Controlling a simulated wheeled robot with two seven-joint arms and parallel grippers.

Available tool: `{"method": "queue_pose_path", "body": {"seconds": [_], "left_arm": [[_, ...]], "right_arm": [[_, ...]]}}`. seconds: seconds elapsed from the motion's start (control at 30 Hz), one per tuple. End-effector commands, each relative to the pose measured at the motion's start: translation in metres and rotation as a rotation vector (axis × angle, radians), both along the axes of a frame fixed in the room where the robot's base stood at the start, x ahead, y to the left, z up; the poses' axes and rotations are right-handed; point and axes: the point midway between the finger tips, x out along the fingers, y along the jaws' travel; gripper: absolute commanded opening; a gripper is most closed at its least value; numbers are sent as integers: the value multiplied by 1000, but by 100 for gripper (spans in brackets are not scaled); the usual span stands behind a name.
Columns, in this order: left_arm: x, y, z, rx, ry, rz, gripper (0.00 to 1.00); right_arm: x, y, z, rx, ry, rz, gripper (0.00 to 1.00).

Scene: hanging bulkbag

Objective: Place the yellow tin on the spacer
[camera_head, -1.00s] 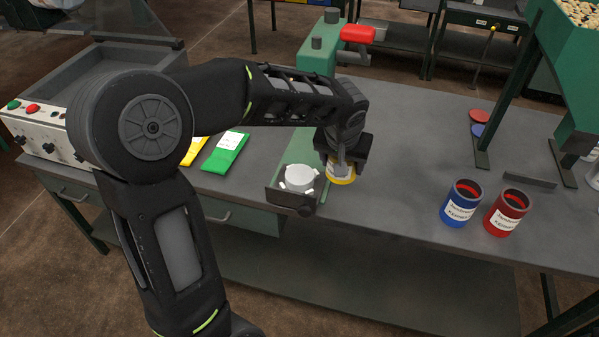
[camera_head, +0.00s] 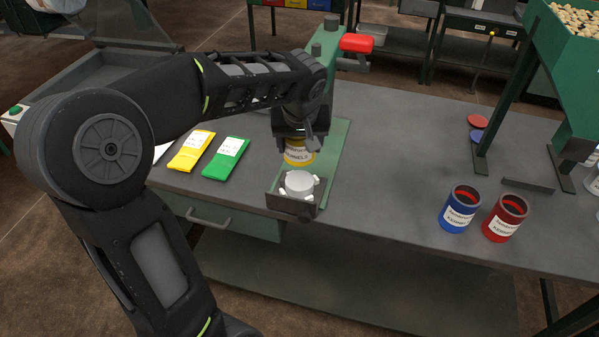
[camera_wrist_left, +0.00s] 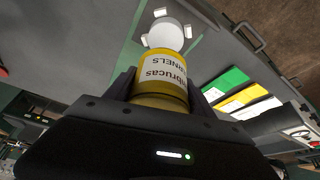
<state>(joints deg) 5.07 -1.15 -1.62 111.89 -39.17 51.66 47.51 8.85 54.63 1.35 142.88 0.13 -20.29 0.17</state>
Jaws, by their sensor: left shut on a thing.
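The yellow tin (camera_head: 299,154) has a white label. My left gripper (camera_head: 298,138) is shut on it. In the left wrist view the yellow tin (camera_wrist_left: 160,82) stands between the two fingers. The spacer appears to be the white round disc (camera_head: 299,183) with small white tabs around it, near the front end of the green machine base. In the head view the tin is just behind the disc. In the left wrist view the disc (camera_wrist_left: 167,33) shows just beyond the tin. Whether the tin touches the base is unclear. My right gripper is out of view.
The green machine (camera_head: 334,150) has a red handle (camera_head: 356,43). A yellow packet (camera_head: 191,151) and a green packet (camera_head: 226,158) lie left of it. A blue tin (camera_head: 460,209) and a red tin (camera_head: 506,218) stand to the right. The grey table (camera_head: 400,170) between is clear.

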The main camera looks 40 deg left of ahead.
Motion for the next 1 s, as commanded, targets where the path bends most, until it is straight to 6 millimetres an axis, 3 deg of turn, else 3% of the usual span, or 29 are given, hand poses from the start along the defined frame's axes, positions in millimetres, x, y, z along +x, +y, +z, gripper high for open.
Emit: {"method": "queue_pose_path", "body": {"seconds": [0.2, 0.57, 0.83, 1.0], "left_arm": [[-1, 0, -36, 0, 3, 1, 0], [0, 1, -43, 2, 0, -1, 0], [0, 0, -74, 0, 3, -1, 0], [0, 0, -79, 0, -1, 0, 0]], "right_arm": [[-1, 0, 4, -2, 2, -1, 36], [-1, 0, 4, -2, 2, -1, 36], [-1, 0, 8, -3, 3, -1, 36], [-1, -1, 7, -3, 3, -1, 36]]}}
